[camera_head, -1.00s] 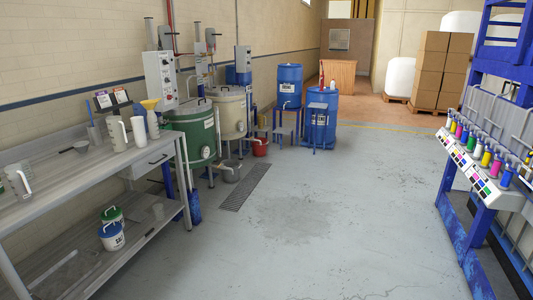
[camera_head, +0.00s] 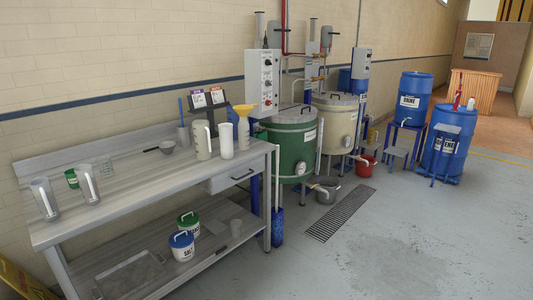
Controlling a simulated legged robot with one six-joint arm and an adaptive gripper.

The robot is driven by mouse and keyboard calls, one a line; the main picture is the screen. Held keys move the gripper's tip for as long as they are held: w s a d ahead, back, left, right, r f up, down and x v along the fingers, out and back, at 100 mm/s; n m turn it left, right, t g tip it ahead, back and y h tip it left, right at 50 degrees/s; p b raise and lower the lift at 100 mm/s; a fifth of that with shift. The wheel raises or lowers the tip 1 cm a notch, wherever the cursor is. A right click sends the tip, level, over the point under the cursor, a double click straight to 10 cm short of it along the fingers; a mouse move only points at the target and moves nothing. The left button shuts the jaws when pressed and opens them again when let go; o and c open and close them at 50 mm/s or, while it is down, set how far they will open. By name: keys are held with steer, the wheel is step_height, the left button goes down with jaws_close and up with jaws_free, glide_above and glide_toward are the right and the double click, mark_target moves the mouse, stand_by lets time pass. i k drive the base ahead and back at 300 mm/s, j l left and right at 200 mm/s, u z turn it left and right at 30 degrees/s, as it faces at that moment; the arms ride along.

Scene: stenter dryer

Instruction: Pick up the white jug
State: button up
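A white jug (camera_head: 203,140) with a handle stands upright on the grey workbench (camera_head: 135,195), toward its right end. A plain white cylindrical container (camera_head: 226,141) stands just right of it, and I cannot tell whether they touch. My gripper and arm are not in view.
A yellow funnel (camera_head: 244,110) and a small pan (camera_head: 165,147) are near the jug. Two lidded tubs, one blue (camera_head: 182,246) and one green (camera_head: 188,222), sit on the lower shelf. Green (camera_head: 288,145) and cream (camera_head: 335,120) vats stand right. Grey floor (camera_head: 370,260) in front is clear.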

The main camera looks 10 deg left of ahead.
mark_target(201, 128)
steer(key=i+u, duration=0.15)
steer(key=i, duration=0.8)
steer(key=i+l+u, duration=0.2)
steer(key=i, duration=0.75)
steer(key=i+j, duration=0.25)
steer(key=i, duration=0.3)
steer(key=i+j, duration=0.2)
steer(key=i, duration=0.35)
steer(key=i+j+u, duration=0.1)
steer(key=i+j, duration=0.15)
steer(key=i, duration=0.3)
